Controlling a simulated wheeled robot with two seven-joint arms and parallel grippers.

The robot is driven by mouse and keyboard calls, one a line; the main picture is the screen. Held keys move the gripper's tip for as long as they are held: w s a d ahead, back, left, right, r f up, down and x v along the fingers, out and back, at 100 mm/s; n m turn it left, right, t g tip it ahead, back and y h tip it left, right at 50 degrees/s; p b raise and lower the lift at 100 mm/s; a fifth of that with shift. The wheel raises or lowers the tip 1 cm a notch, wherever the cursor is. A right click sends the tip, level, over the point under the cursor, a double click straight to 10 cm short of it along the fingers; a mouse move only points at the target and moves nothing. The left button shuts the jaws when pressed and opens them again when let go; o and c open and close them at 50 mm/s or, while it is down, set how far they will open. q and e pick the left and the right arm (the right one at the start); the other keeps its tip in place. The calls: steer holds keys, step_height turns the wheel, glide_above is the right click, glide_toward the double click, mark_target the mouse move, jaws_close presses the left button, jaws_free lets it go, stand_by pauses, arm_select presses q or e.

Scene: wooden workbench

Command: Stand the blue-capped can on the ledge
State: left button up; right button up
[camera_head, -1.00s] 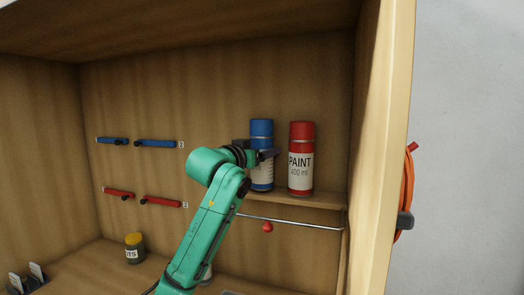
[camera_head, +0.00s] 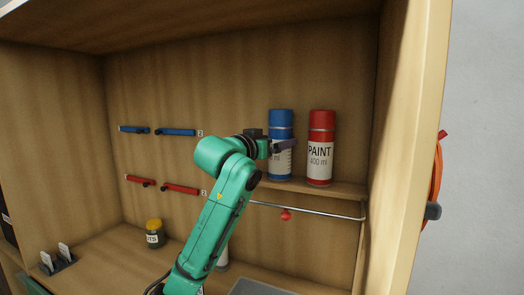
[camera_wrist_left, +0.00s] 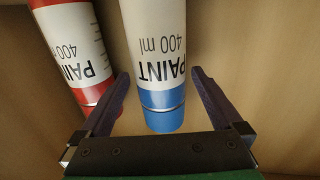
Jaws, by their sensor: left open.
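The blue-capped can (camera_head: 281,120) stands upright on the wooden ledge (camera_head: 335,189), just left of the red paint can (camera_head: 321,138). My left gripper (camera_head: 286,146) is at the blue-capped can's height. In the left wrist view the blue-capped can (camera_wrist_left: 160,104) lies between the spread fingers of my left gripper (camera_wrist_left: 160,78), with a gap on both sides. The red can (camera_wrist_left: 72,48) is close beside the left-hand finger there. In the head view my wrist and fingers hide part of the blue-capped can's label. My right gripper is not in view.
A metal rod (camera_head: 305,208) with a red knob (camera_head: 286,214) runs below the ledge. Blue handles (camera_head: 177,132) and red handles (camera_head: 180,189) are on the back wall. A yellow-lidded jar (camera_head: 154,234) stands on the bench. The cabinet's side wall (camera_head: 405,150) is at the right.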

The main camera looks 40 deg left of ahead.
arm_select(q)
steer(key=s+d+b, duration=0.1)
steer(key=s+b, duration=0.2)
steer(key=s, duration=0.6)
steer(key=shift+d, duration=0.15)
steer(key=shift+r, duration=0.1)
